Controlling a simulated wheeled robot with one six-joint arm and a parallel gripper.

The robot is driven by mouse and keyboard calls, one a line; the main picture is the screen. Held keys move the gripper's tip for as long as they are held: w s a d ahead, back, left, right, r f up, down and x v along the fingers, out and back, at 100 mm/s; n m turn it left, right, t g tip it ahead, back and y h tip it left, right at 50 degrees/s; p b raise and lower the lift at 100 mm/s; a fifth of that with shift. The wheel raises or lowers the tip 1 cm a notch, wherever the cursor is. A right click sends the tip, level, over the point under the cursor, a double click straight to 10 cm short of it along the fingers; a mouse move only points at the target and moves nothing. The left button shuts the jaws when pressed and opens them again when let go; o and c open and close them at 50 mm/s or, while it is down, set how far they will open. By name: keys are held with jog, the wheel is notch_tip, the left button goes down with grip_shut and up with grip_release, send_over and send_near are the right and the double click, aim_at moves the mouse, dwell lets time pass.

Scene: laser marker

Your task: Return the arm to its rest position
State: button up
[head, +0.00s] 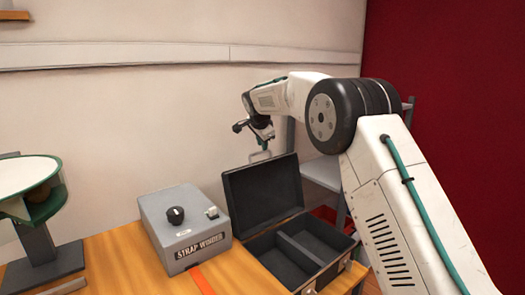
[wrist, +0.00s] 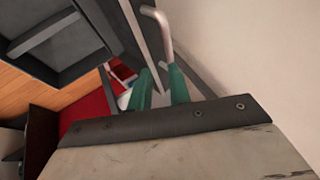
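My gripper (head: 264,145) hangs at the end of my raised arm, just above the open lid (head: 262,195) of a dark case. In the wrist view its two green fingers (wrist: 160,78) stand apart with a gap between them. A bent pale metal handle (wrist: 160,28) reaches down to the right finger; whether it touches is unclear. The handle also shows above the lid in the head view (head: 260,156). The case body (head: 268,258) has two visible compartments, which look empty.
A grey box labelled STRAP WINDER (head: 185,228) stands left of the case on the wooden table (head: 115,255). A round green-rimmed device (head: 40,205) is at far left. A grey shelf (head: 325,174) stands behind the case. The wall (head: 150,120) is close behind.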

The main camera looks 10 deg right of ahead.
jog(key=shift+v, duration=0.8)
jog(key=shift+f, duration=0.1)
jog(key=s+f+n+g, duration=0.2)
jog(key=s+f+n, duration=0.3)
jog(key=s+f, duration=0.15)
jog(key=s+d+r+n+g, duration=0.1)
jog(key=s+d+n, duration=0.1)
jog(key=s, duration=1.7)
jog(key=s+d+r+n+y, duration=0.1)
jog(key=s+d+n, duration=0.2)
jog(key=s, duration=1.6)
jog(key=s+d+r+n+g+y, duration=0.1)
jog(key=s+d+r+n, duration=0.1)
jog(key=s, duration=1.7)
jog(key=shift+s+d+n+g, duration=0.35)
jog(key=shift+d+n, duration=0.25)
jog(key=shift+n, duration=0.2)
